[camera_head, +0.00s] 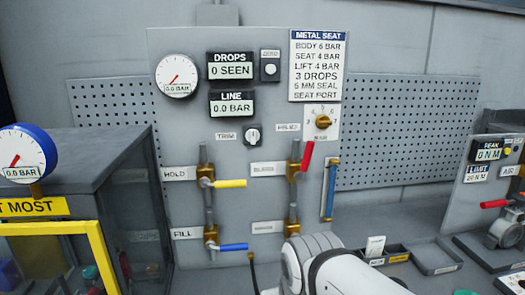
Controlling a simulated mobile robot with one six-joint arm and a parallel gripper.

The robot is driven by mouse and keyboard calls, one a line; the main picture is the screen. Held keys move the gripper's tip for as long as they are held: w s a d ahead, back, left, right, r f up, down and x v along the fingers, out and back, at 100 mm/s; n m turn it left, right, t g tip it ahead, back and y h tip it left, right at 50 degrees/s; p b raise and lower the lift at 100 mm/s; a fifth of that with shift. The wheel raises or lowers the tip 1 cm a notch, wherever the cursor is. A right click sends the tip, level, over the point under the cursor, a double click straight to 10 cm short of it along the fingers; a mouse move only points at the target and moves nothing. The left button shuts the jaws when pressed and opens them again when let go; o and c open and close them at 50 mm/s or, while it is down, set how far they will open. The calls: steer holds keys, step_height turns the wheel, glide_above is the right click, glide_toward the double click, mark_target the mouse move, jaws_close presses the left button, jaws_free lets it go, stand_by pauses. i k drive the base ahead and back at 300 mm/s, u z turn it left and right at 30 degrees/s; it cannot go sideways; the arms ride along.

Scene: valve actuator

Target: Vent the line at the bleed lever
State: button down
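The bleed lever appears to be the red lever (308,156) on the right-hand pipe of the grey panel (235,130), beside a small blurred label (269,169). It points up, tilted slightly right, from a brass valve (293,170). The line display (232,104) reads 0.0 BAR, and the dial gauge (177,76) also reads 0.0 BAR. A white part of my arm shows at the bottom centre, below and apart from the lever. My gripper is not in view.
The yellow hold lever (230,184) and blue fill lever (234,247) lie roughly horizontal, pointing right. A dark case (85,170) stands left; small trays (435,257) lie on the bench right.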

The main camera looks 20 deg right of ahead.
mark_target(299, 176)
steer(key=u, duration=1.5)
steer(key=k, duration=1.25)
steer(key=z, duration=1.35)
steer(key=i, duration=1)
